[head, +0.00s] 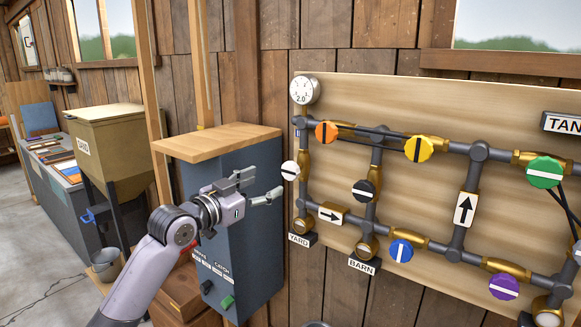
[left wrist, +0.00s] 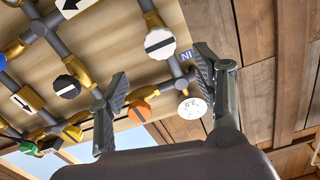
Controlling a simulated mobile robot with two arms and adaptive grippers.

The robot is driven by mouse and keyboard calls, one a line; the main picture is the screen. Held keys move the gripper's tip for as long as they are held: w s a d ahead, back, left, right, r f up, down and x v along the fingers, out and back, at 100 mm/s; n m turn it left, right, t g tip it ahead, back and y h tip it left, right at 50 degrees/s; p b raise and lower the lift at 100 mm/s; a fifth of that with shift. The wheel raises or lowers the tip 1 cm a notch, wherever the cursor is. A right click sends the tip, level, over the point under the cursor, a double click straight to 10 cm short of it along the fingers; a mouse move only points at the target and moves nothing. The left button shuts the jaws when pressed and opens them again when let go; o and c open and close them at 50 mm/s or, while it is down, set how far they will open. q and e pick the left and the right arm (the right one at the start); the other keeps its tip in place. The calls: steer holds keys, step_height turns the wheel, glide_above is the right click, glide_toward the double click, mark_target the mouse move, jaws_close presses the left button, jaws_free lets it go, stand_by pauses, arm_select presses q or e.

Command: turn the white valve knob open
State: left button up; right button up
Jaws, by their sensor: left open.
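The white valve knob (head: 290,171) has a dark bar across its face, roughly level in the head view. It sits on the brass valve of the upright pipe at the left end of the pipe board. My left gripper (head: 262,185) is open and empty just left of and slightly below the knob. In the left wrist view the white knob (left wrist: 160,38) shows beyond and between the spread fingers of the left gripper (left wrist: 162,70), apart from them as far as I can tell. My right gripper is not in view.
A pressure gauge (head: 304,90) is above the knob, and orange (head: 326,132) and black (head: 364,191) knobs are to its right. A blue-grey cabinet (head: 262,255) with a wooden top (head: 218,141) stands close to the left gripper. Yellow, blue, purple and green knobs are farther right.

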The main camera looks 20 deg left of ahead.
mark_target(288, 172)
arm_select(q)
steer(key=p+x, duration=0.2)
steer(key=x, duration=0.9)
steer(key=shift+w+p, duration=0.25)
steer(key=shift+p, duration=0.1)
steer(key=shift+c, duration=0.2)
steer(key=c, duration=1.1)
steer(key=shift+c, duration=0.2)
